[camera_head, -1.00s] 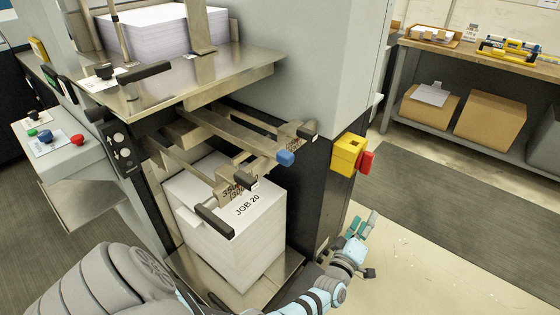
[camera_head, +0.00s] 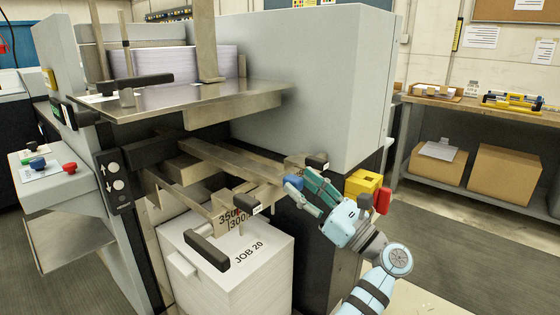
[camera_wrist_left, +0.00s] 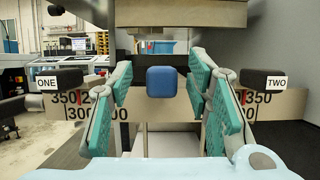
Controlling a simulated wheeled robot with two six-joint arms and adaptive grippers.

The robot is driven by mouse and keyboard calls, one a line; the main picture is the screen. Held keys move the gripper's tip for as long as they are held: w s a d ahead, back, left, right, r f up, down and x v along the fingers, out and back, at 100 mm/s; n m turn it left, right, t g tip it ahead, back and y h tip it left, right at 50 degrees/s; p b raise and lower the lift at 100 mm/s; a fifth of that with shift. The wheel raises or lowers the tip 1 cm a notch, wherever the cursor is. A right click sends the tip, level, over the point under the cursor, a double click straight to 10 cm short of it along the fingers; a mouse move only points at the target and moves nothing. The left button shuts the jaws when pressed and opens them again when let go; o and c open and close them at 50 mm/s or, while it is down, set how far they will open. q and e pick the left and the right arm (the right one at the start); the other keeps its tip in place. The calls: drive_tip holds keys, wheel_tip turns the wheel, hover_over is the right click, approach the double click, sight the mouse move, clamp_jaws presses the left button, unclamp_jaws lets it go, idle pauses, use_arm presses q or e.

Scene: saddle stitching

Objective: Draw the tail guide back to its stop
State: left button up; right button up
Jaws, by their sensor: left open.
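A blue knob (camera_head: 294,181) sits at the near end of a metal bar (camera_head: 215,158) under the upper table; I take this to be the tail guide. In the left wrist view the knob (camera_wrist_left: 162,82) is centred between the fingers. My left gripper (camera_head: 302,186) is open, one teal finger on each side of the knob; the wrist view (camera_wrist_left: 162,98) shows gaps on both sides. The fingers partly hide the knob in the head view. The guide's stop cannot be made out. My right gripper is not in view.
Black handles marked ONE (camera_wrist_left: 58,80) and TWO (camera_wrist_left: 262,80) flank the fingers, above a numbered scale (camera_wrist_left: 70,104). A yellow box with a red part (camera_head: 364,186) stands right beside my left gripper. The JOB 20 paper stack (camera_head: 235,262) lies below.

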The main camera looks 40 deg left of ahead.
use_arm(q)
drive_tip(key=shift+p+x, duration=0.45)
drive_tip(key=shift+x, duration=1)
drive_tip(key=shift+w+f, duration=0.1)
drive_tip(key=shift+c, duration=0.4)
clamp_jaws()
